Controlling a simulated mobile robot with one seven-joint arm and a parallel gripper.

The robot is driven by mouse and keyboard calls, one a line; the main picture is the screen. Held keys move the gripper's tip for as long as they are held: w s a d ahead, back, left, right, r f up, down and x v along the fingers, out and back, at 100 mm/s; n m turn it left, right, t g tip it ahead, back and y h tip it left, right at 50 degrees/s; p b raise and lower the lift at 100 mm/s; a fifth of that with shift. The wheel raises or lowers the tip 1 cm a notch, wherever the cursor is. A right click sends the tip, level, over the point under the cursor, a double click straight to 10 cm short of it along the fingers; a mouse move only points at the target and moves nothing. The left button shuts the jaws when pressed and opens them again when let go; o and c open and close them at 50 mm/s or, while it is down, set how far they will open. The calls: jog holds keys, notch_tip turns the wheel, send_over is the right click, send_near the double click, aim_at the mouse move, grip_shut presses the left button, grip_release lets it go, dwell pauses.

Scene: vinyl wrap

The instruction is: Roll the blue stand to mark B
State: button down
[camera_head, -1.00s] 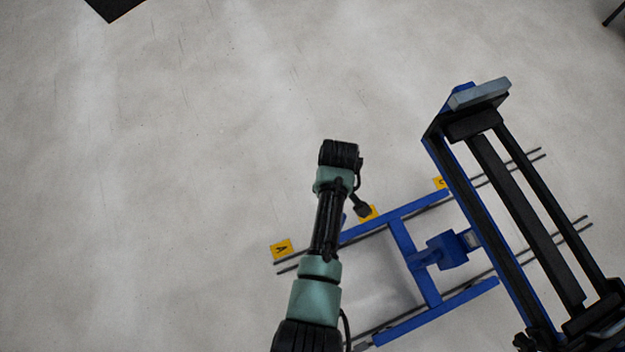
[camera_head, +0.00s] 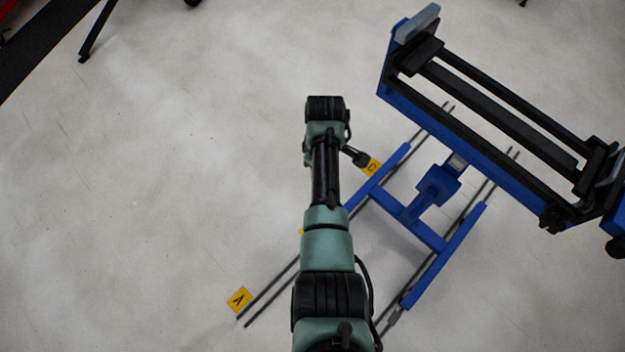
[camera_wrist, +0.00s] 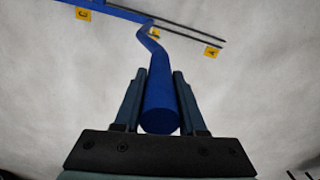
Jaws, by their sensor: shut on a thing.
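The blue stand (camera_head: 448,240) has a low wheeled-looking base frame straddling dark floor rails, with a long black-and-blue upper beam (camera_head: 500,110). Its left end lies between mark B (camera_head: 301,231) and mark C (camera_head: 372,167). My arm covers most of B in the head view; B also shows in the wrist view (camera_wrist: 155,34), close to the end of the blue side bar (camera_wrist: 115,11). My gripper (camera_wrist: 158,100) is shut on the stand's blue handle (camera_wrist: 160,90), a bent round bar between the fingers. In the head view my gripper is hidden beneath my wrist.
Yellow mark A (camera_head: 238,299) lies at the near left end of the rails (camera_head: 270,290). Bare grey floor (camera_head: 150,180) is open to the left. A dark mat edge (camera_head: 40,55) and black legs (camera_head: 95,35) stand at the upper left.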

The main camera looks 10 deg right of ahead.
jog(key=shift+w, duration=0.1)
jog(key=c, duration=0.5)
grip_release()
notch_tip(320, 180, up, 13)
jog(key=shift+p, duration=0.65)
